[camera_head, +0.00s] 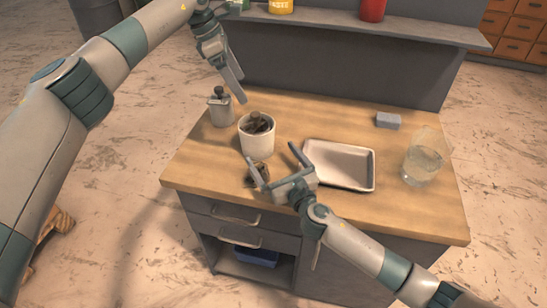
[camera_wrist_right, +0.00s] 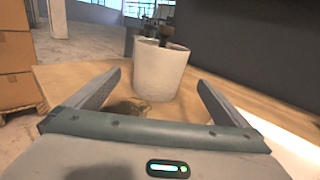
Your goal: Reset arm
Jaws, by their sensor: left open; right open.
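My left gripper (camera_head: 230,87) hangs in the air above the back left of the wooden table (camera_head: 285,116), over the grey flask; it is open and holds nothing. My right gripper (camera_head: 277,169) is low over the front of the table, between the white cup and the tray. Its two fingers are spread wide, and it is empty. In the right wrist view the white cup (camera_wrist_right: 160,72) stands ahead, beyond the open fingers (camera_wrist_right: 157,97). A small brown lump (camera_head: 258,173) lies on the table by one right fingertip, partly hidden.
The white cup (camera_head: 257,143) holds dark brown pieces. A grey flask (camera_head: 221,110) stands behind it. A white tray (camera_head: 340,165) lies empty at the centre. A grey block (camera_head: 388,121) and a glass beaker (camera_head: 423,163) with liquid are on the right. A shelf (camera_head: 330,24) runs behind.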

